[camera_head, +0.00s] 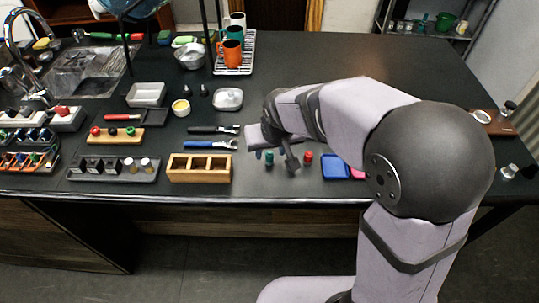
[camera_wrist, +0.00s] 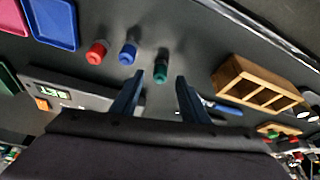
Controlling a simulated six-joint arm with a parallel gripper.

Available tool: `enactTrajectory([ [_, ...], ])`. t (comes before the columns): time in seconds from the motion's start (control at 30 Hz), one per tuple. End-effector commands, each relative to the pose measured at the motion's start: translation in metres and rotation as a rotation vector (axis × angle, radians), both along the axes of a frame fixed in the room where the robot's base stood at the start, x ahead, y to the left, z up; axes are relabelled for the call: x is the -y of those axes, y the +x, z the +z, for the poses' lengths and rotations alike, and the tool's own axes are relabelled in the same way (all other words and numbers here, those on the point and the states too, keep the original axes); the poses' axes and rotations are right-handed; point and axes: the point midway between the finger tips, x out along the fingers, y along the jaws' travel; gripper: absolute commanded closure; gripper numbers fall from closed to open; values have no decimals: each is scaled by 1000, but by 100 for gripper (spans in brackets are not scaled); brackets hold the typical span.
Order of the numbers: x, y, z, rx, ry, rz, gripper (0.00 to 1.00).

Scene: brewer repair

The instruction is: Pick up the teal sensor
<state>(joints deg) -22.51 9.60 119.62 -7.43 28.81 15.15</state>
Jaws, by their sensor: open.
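The teal sensor (camera_wrist: 161,67) is a small dark teal capped cylinder on the black counter. In the wrist view it shows in the gap between my fingertips, just beyond them. It also shows in the head view (camera_head: 269,159), partly hidden by my gripper (camera_head: 278,160). My gripper (camera_wrist: 160,80) is open and empty, with one finger on each side of the teal sensor's line. A blue sensor (camera_wrist: 129,52) and a red sensor (camera_wrist: 97,52) stand beside it in a row. The red one also shows in the head view (camera_head: 308,158).
A wooden compartment box (camera_head: 200,168) stands left of my gripper. Blue-handled pliers (camera_head: 208,144) lie behind it. A blue tray (camera_head: 334,166) is to the right. A grey device with a small display (camera_wrist: 65,95) is near my gripper. The counter's right side is largely clear.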

Motion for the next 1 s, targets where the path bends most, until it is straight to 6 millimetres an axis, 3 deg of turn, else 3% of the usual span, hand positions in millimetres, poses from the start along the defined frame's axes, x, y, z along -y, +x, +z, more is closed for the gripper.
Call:
enactTrajectory([
  [0.2, -1, 6, -16, -1, 0, -1, 59],
  [0.47, -1, 7, -17, 1, 1, -1, 59],
  [0.63, -1, 6, -17, 1, 1, -1, 100],
  [1.0, -2, 7, -13, 3, 2, -1, 100],
])
